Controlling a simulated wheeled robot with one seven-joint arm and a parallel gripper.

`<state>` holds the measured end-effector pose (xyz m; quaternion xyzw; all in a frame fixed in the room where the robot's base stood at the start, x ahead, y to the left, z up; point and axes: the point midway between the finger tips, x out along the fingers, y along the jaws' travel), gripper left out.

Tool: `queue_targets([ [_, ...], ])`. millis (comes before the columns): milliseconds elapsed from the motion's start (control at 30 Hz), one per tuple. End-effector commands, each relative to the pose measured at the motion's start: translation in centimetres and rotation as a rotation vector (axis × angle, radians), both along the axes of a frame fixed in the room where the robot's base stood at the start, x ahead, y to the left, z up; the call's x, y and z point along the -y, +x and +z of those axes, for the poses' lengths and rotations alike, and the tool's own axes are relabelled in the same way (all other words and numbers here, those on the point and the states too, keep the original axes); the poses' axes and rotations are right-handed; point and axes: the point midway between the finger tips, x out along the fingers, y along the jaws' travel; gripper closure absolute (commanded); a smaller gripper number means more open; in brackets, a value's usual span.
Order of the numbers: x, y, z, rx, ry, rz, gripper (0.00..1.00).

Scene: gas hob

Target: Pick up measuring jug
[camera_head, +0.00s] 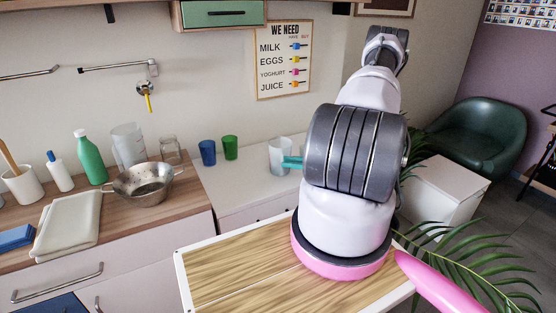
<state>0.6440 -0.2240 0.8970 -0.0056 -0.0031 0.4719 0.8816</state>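A tall, clear jug (129,145), which looks like the measuring jug, stands upright at the back of the wooden counter on the left, against the wall. A metal colander (144,184) is in front of it and overlaps its lower part. A green bottle (90,157) is close on its left and a clear glass (171,150) on its right. My arm rises in the middle right, well apart from the jug. I cannot make out my gripper's fingers.
A blue cup (208,153), a green cup (229,147) and a pale cup (280,155) stand on the white surface; a small teal part shows beside the pale cup. A folded cloth (69,225) lies at the counter's front. A plant (470,255) is at right.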

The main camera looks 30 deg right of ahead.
Motion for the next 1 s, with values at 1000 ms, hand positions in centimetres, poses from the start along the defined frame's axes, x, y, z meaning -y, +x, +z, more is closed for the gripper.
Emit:
queue_targets([
  [1000, -5.2, 3.4, 0.0, 0.000, -0.001, 0.001, 1.00],
])
